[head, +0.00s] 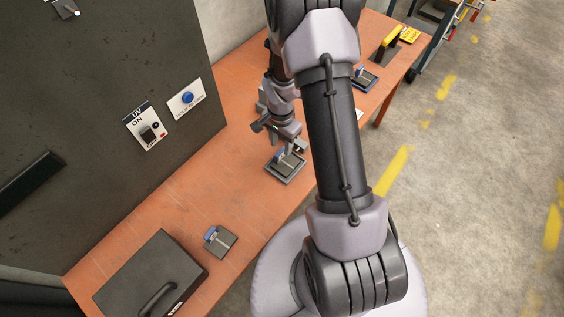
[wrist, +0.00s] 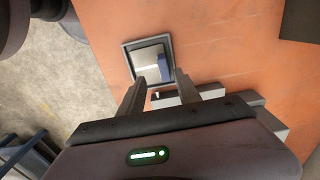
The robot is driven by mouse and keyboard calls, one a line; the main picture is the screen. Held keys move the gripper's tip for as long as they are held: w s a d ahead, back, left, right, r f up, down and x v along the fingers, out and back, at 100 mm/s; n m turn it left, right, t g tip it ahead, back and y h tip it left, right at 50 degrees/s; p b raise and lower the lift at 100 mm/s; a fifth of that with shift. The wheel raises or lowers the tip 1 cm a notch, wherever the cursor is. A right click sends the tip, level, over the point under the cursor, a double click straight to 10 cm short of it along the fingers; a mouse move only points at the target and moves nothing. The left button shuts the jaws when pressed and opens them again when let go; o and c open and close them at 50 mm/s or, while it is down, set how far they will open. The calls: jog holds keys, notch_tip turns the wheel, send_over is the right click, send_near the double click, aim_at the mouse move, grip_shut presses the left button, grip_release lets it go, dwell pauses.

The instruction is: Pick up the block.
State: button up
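A small square grey piece with a blue part, which looks like the block (head: 283,156), sits in a shallow dark-rimmed square tray (head: 285,174) on the orange table. In the wrist view the block (wrist: 150,62) shows a grey face with white and blue patches inside the tray's rim (wrist: 127,58). My gripper (head: 291,149) is just above the tray, pointing down. In the wrist view my gripper (wrist: 160,80) has its two fingers apart, with nothing held between them. Whether the fingertips touch the block or tray cannot be told.
Similar small grey pieces with blue parts stand at the near left (head: 220,241) and far right (head: 365,78) of the table (head: 180,205). A dark case (head: 150,275) lies at the near corner. A dark panel with switches (head: 147,127) rises on the left.

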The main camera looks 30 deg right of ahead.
aim_at(279, 152)
jog(key=f, duration=0.2)
jog(key=f+b, duration=0.1)
jog(key=f, duration=0.1)
jog(key=f+b, duration=0.1)
jog(key=f, duration=0.1)
jog(key=shift+w+a+f, duration=0.1)
jog(key=shift+w+a, duration=0.05)
jog(key=shift+w, duration=0.25)
grip_shut()
dwell(0.9)
